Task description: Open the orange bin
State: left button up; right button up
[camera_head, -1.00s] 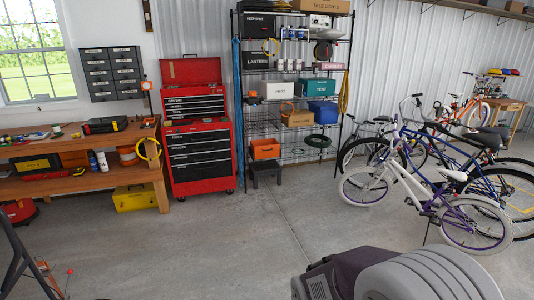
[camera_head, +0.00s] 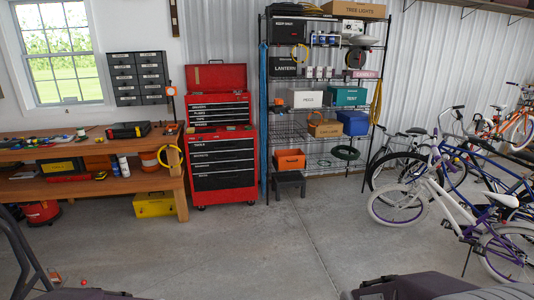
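Neither of my grippers is in view, and nothing touches the bin.
A red tool chest (camera_head: 222,165) and a wooden workbench (camera_head: 110,190) stand left of the rack. Several bicycles, including a white one (camera_head: 440,200), crowd the right. The concrete floor (camera_head: 270,235) before the rack is clear. A grey-purple shape (camera_head: 420,286) fills the lower right edge.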

aim_at(289, 159)
jog(key=i, duration=1.15)
jog(key=i+u, duration=0.1)
jog(key=i, duration=1)
jog(key=i+l, duration=0.15)
jog(key=i, duration=1)
jog(key=i+z, duration=0.25)
jog(key=i, duration=0.25)
jog(key=i+z, duration=0.25)
jog(key=i, duration=0.25)
jog(key=i+j+z, duration=0.1)
jog(key=i+z, duration=0.2)
jog(key=i, duration=0.15)
jog(key=i+j+z, duration=0.25)
jog(key=i, duration=0.25)
